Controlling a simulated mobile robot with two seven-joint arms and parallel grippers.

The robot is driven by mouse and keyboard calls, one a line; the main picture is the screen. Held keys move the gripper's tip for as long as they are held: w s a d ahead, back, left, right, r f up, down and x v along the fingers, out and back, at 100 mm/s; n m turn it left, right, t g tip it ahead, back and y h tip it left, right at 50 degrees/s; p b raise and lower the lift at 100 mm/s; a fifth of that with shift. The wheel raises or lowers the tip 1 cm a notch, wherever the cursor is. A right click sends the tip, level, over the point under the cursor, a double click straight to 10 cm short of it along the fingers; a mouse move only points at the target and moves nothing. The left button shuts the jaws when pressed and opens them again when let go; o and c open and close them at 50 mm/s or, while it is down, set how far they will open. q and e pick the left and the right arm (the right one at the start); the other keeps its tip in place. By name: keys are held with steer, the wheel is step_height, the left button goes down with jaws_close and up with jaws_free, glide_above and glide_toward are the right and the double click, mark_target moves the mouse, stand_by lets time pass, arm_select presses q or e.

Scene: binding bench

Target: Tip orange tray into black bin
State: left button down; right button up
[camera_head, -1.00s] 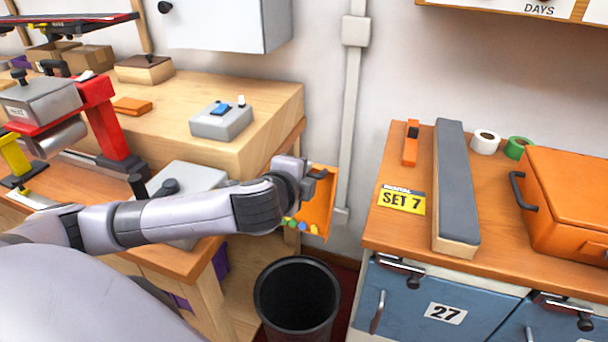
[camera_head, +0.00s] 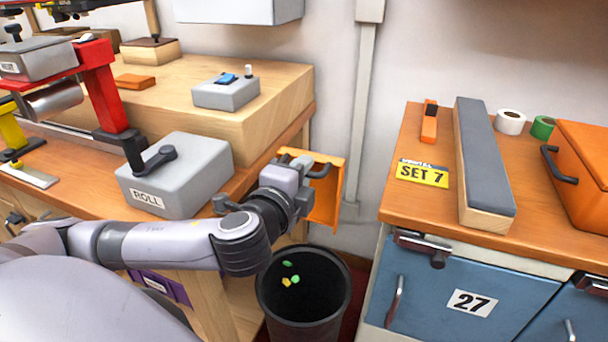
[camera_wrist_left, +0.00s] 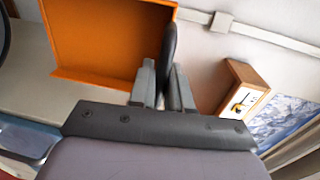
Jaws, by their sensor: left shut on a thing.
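The orange tray (camera_head: 326,205) is tilted steeply, nearly on edge, above and behind the black bin (camera_head: 262,305). My left gripper (camera_head: 308,180) is shut on the tray's dark handle. In the left wrist view the gripper (camera_wrist_left: 164,90) holds the dark handle (camera_wrist_left: 168,48), and the visible inside of the tray (camera_wrist_left: 110,35) looks bare. Several small green and yellow pieces (camera_head: 290,280) show within the bin's mouth; I cannot tell whether they are falling or resting. The bin stands upright on the floor. My right gripper is not in view.
A wooden bench with a grey ROLL box (camera_head: 175,175) is at left. At right, a wood-topped cabinet (camera_head: 415,215) with blue drawers carries a SET 7 card (camera_head: 422,173), a long grey-topped block (camera_head: 483,160) and an orange case (camera_head: 590,180). A pipe (camera_head: 360,110) runs behind the tray.

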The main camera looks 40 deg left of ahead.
arm_select(q)
steer(key=s+d+f+t+y+b, duration=0.1)
steer(key=s+f+t+b, duration=0.3)
steer(key=b, duration=0.5)
steer(key=shift+s+d+f, duration=0.3)
steer(key=shift+s+f, duration=0.4)
steer(key=shift+s, duration=0.55)
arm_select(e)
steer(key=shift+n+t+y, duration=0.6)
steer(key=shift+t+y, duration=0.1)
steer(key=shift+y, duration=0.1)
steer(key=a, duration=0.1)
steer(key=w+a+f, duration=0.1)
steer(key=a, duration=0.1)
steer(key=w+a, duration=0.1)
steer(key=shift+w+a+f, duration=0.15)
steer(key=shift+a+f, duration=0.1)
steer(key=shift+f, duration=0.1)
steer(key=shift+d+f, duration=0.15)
arm_select(q)
steer(key=shift+r, duration=0.1)
